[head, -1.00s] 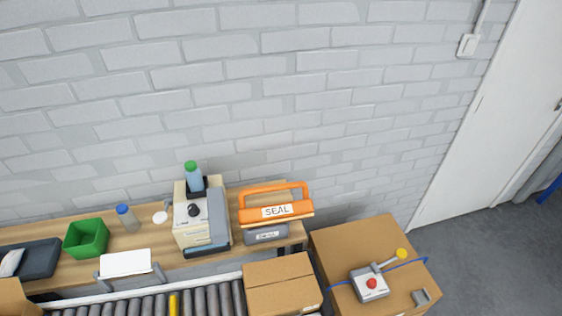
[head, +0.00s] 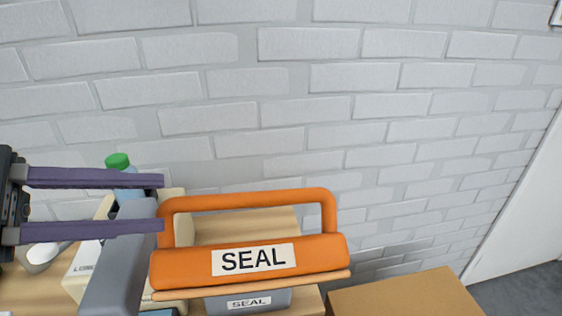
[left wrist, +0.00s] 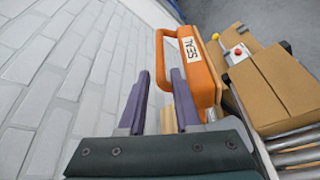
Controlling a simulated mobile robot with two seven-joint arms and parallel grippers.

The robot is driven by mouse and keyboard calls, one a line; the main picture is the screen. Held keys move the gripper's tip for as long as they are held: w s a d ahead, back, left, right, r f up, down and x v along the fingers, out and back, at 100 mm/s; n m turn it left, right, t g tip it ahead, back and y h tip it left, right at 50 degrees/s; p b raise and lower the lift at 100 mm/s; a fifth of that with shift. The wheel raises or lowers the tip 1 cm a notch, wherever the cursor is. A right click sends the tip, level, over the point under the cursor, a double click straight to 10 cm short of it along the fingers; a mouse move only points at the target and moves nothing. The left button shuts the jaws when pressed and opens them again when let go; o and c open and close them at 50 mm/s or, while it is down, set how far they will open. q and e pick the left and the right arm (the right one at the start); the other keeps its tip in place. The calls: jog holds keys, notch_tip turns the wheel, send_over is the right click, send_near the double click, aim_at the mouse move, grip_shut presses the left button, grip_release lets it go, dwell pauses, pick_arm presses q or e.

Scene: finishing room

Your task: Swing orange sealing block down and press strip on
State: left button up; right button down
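The orange sealing block (head: 190,268) has a white SEAL label and a looped orange handle (head: 250,199). It stands raised above a grey base (head: 276,297) with its own SEAL label. A thin tan strip (head: 230,288) runs along the block's lower edge. My left gripper (head: 163,203) comes in from the left with its two purple fingers apart. Its tips are at the handle's left end; I cannot tell whether they touch it. In the left wrist view, the open fingers (left wrist: 158,74) point toward the handle and the block (left wrist: 197,78). My right gripper is not in view.
A bottle with a green cap (head: 118,162) and a beige machine (head: 85,270) stand behind and below my left fingers. A cardboard box (head: 405,297) is at the right. The brick wall (head: 300,100) rises close behind the bench.

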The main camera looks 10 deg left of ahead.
aim_at(222, 200)
pick_arm(q)
jog(key=shift+w+d, duration=0.15)
jog(key=shift+d, duration=0.2)
jog(key=p+x, duration=0.3)
jog(key=x, duration=0.5)
jog(key=shift+d, duration=0.15)
jog(key=shift+w+d+f, duration=0.1)
jog(key=shift+d+f, duration=0.05)
jog(key=shift+d, duration=0.1)
jog(key=shift+c, duration=0.4)
grip_shut()
